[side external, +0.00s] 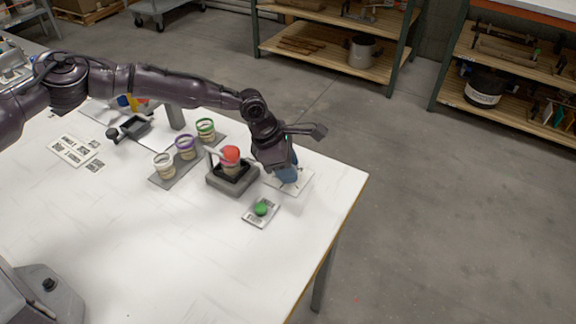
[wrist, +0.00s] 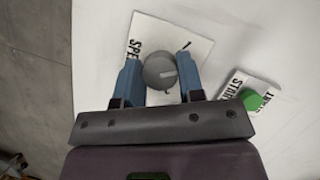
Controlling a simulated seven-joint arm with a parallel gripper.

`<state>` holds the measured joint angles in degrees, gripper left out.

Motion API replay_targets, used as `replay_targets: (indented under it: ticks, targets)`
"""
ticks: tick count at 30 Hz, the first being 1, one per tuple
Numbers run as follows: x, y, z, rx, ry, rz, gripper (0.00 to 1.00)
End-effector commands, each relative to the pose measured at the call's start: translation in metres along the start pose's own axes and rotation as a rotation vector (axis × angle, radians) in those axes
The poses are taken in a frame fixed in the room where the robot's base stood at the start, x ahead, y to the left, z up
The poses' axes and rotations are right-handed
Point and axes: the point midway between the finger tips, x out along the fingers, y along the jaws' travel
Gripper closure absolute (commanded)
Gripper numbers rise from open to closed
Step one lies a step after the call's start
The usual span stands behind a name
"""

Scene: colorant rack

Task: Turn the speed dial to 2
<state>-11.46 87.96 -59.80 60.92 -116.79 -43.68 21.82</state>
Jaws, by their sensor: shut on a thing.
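The speed dial (wrist: 160,71) is a round grey knob with a lighter pointer mark. It sits on a white plate (wrist: 143,28) lettered "SPE…", with a "1" visible at the upper right; the rest of the lettering is hidden. My gripper (wrist: 160,72) is over the plate, its two blue fingers on either side of the dial and shut on it. In the side external view my gripper (side external: 286,175) is low over the white plate (side external: 302,183) near the table's right edge, and it hides the dial there.
A green button (side external: 261,208) on a small white plate lies close to my gripper. A dark stand (side external: 232,187) holds a red-topped cup (side external: 231,158) to its left. Several cups with coloured rims stand on a grey strip (side external: 165,181). The table's front is clear.

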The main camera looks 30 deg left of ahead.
Motion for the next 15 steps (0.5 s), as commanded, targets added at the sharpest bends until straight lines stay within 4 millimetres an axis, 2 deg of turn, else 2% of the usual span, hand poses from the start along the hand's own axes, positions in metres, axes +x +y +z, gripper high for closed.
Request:
replay_targets:
  ticks: [15]
  targets:
    - [-0.0003,0.0014,0.0001,0.385,0.001,-0.163,0.88]
